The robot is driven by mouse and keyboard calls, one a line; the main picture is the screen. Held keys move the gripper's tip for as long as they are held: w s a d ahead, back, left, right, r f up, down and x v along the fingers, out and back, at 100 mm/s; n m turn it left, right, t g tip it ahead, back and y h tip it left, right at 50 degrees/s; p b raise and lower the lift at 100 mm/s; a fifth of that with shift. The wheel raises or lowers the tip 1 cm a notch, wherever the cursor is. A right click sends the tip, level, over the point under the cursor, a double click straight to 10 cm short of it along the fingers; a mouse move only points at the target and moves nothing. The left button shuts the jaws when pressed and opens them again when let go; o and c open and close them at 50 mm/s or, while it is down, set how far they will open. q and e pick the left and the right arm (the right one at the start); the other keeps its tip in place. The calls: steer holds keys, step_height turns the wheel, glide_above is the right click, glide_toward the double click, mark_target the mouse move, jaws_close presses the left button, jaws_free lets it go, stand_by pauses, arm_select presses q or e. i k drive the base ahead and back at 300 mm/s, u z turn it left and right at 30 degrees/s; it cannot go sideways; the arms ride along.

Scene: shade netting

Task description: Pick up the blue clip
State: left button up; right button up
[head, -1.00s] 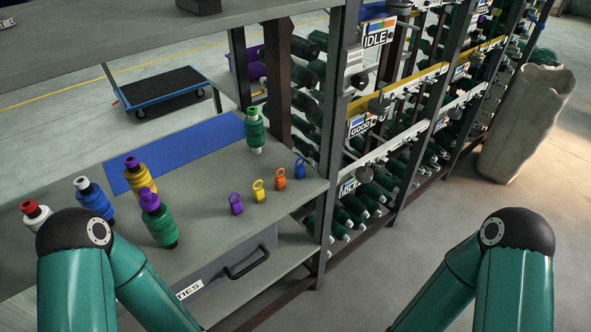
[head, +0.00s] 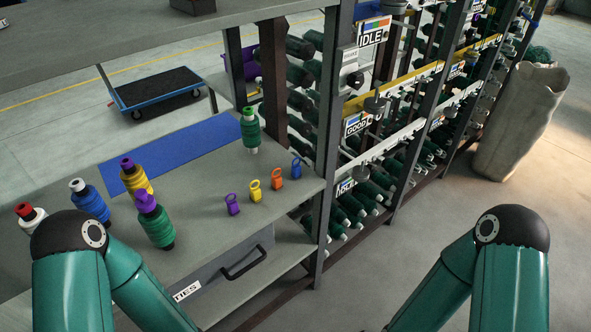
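The blue clip (head: 296,167) stands on the grey bench top near its right edge, close to the rack post. It is the farthest right of a row of clips, beside the orange clip (head: 277,179), the yellow clip (head: 255,191) and the purple clip (head: 232,204). Nothing touches the blue clip. Both of my arms show only their upper links and elbows, at the lower left and lower right. Neither gripper is in view.
Several thread spools stand on the bench (head: 208,255), among them a green one (head: 250,130) behind the clips. A blue mat (head: 170,155) lies at the back. A rack post (head: 335,120) rises at the bench's right. Floor (head: 400,260) is clear between my arms.

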mark_target(297, 169)
steer(key=z, duration=0.15)
steer(key=i, duration=0.2)
steer(key=u, duration=2.7)
steer(key=k, duration=1.65)
steer(key=z, duration=0.95)
steer(key=i, duration=1)
steer(key=u, duration=0.15)
